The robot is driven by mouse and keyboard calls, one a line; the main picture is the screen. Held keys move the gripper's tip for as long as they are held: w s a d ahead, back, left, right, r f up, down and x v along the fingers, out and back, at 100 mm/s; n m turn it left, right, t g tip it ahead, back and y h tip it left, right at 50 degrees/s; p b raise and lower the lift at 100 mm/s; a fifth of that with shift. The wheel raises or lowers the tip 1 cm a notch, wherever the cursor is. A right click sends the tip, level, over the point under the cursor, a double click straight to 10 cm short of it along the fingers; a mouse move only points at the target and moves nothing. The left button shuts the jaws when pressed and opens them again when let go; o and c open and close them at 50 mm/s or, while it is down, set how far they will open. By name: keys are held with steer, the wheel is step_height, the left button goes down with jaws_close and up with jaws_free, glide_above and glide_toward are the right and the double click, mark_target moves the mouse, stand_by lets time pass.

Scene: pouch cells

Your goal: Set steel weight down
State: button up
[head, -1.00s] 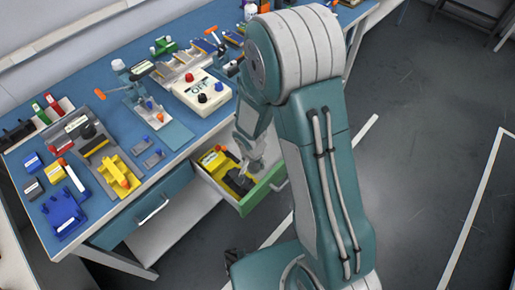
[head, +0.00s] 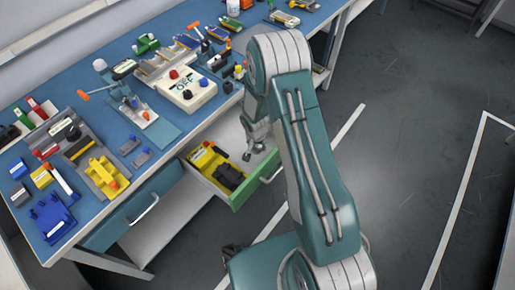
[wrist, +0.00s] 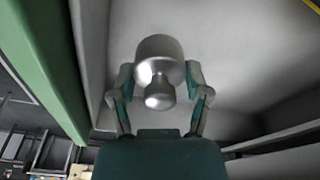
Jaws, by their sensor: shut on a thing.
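The steel weight (wrist: 158,50) is a shiny metal cylinder with a narrower neck and a rounded knob. My gripper (wrist: 160,80) is shut on it, one finger at each side of the knob and neck. In the head view my gripper (head: 250,153) is over the right part of the open drawer (head: 233,200). The weight is too small or hidden to make out there. In the wrist view it is in front of the pale drawer floor (wrist: 235,60); I cannot tell whether it touches.
The drawer's green front (wrist: 45,60) runs close along the left in the wrist view. Yellow and black items (head: 215,165) fill the drawer's left part. Its right part looks bare. The blue bench top (head: 95,125) above holds many tools and parts.

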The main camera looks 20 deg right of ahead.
mark_target(258, 149)
steer(key=shift+w+d+f, duration=0.3)
steer(key=shift+w+f, duration=0.4)
steer(key=shift+f, duration=1.7)
steer(key=o, duration=1.3)
steer(key=shift+f, duration=0.1)
